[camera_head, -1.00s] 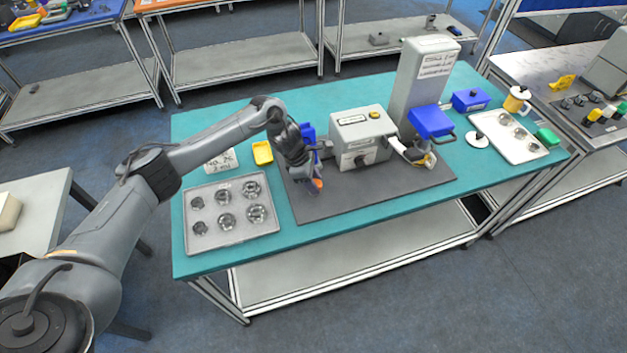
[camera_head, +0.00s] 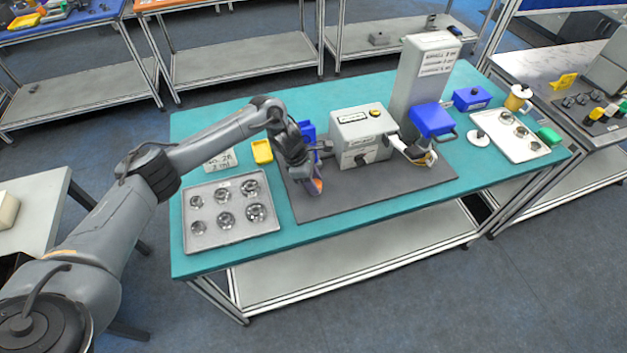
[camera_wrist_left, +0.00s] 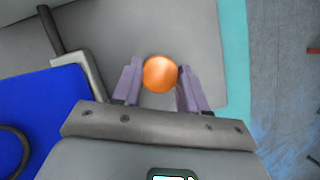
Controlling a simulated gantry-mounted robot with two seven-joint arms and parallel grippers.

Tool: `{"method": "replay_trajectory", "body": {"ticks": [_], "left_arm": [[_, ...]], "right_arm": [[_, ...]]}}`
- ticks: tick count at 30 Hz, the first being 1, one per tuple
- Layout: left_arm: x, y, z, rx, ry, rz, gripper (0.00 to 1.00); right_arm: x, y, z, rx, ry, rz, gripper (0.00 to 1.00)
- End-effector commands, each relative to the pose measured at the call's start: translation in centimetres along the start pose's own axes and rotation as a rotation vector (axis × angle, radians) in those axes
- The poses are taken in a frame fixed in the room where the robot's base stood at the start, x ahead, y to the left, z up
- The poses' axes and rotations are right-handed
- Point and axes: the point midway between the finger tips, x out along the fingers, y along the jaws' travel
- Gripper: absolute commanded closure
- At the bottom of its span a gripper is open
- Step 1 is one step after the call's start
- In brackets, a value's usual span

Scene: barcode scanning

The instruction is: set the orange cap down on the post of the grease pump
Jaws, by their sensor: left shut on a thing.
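The orange cap (camera_wrist_left: 160,73) is between the two purple-grey fingertips of my left gripper (camera_wrist_left: 158,84), which is shut on it. In the head view the left gripper (camera_head: 313,184) hangs above the left part of the dark grey mat, and a bit of the orange cap (camera_head: 318,186) shows at its tips. A grey box-shaped machine (camera_head: 352,124) with a label and a dark knob stands just to the right of the gripper. I cannot tell which thing is the grease pump, and no post shows clearly. My right gripper is not in view.
A metal tray (camera_head: 234,235) with several round parts lies left of the mat (camera_head: 390,192). A yellow bin (camera_head: 262,152) and a blue item (camera_head: 308,130) are behind the gripper. A tall grey column (camera_head: 418,75) stands right of the machine. The front of the mat is clear.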

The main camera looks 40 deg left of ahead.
Motion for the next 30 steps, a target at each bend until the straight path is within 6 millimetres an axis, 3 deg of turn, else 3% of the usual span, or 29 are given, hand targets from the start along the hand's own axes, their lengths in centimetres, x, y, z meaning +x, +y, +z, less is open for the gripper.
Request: {"method": "replay_trajectory", "body": {"ticks": [8,9,15,21,24,30], "left_arm": [[0.53,0.02,-0.22,0.0,0.0,0.001,0.86],[0.5,0.02,-0.2,0.0,0.0,0.001,0.56],[0.44,0.01,-0.18,0.0,0.0,0.0,0.27],[0.45,0.0,-0.2,0.0,0.0,0.0,0.26],[0.46,-0.01,-0.2,0.0,0.0,0.0,0.11],[0.46,-0.01,-0.2,0.0,0.0,0.0,0.1]], "right_arm": [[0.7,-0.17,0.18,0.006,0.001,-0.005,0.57],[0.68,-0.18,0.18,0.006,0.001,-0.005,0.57],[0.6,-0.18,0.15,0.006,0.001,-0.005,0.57],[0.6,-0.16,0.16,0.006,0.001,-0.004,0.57],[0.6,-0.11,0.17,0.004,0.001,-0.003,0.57],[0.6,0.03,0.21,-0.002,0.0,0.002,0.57]]}}
